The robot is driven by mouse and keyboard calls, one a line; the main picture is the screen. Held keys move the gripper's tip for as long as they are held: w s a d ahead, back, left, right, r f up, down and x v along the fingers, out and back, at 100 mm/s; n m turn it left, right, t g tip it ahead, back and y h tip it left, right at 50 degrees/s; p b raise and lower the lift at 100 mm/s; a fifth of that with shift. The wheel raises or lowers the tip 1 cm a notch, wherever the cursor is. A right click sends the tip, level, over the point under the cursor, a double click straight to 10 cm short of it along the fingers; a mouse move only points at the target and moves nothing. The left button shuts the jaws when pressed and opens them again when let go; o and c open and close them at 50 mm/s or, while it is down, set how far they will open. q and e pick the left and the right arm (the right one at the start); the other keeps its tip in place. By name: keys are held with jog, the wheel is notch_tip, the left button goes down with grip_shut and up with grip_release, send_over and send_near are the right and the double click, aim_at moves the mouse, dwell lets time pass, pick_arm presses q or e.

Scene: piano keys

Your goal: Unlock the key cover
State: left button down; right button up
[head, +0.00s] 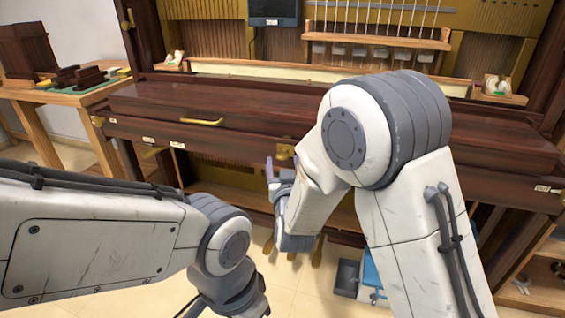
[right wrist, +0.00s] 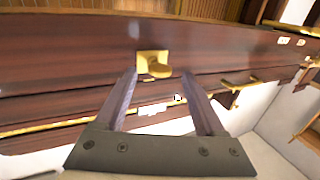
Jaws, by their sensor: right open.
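The key cover (head: 240,108) is a long, closed dark red-brown wooden lid across the piano in the head view; it also fills much of the right wrist view (right wrist: 60,62). A brass lock piece with a rounded knob (right wrist: 153,64) sits on the wood in the right wrist view. My right gripper (right wrist: 158,76) is open, its two fingers pointing at the brass piece, one on each side in the picture; contact cannot be told.
A brass handle (head: 202,122) is fixed on the cover's front. A wooden table (head: 45,94) with dark parts stands at the left. A blue and grey object (head: 360,279) is on the floor below. Small wooden trays sit at both ends of the piano.

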aim_at(283, 155)
jog(key=shift+w+a, duration=0.1)
jog(key=shift+w, duration=1.1)
grip_shut()
jog(key=shift+r+n+p, duration=0.2)
jog(key=shift+n+p, duration=0.3)
jog(key=shift+p, duration=0.3)
jog(key=n+g+h+p, duration=0.1)
jog(key=n+p, duration=0.2)
jog(key=p, duration=0.5)
jog(key=n+g+h+p, duration=0.1)
jog(key=n+g+p, duration=0.1)
jog(key=n+p, duration=0.2)
jog(key=n+g+h+p, duration=0.1)
jog(key=n+p, duration=0.3)
jog(key=p, duration=0.7)
jog(key=shift+a+r+g+h+p, duration=0.3)
jog(key=shift+a+g+h, duration=0.1)
jog(key=shift+h, duration=0.2)
jog(key=shift+w+f+n+h+p, duration=0.1)
jog(key=shift+f+n+h+p, duration=0.15)
jog(key=shift+n+h+p, duration=0.6)
jog(key=shift+y+p, duration=0.25)
jog(key=shift+p, duration=0.25)
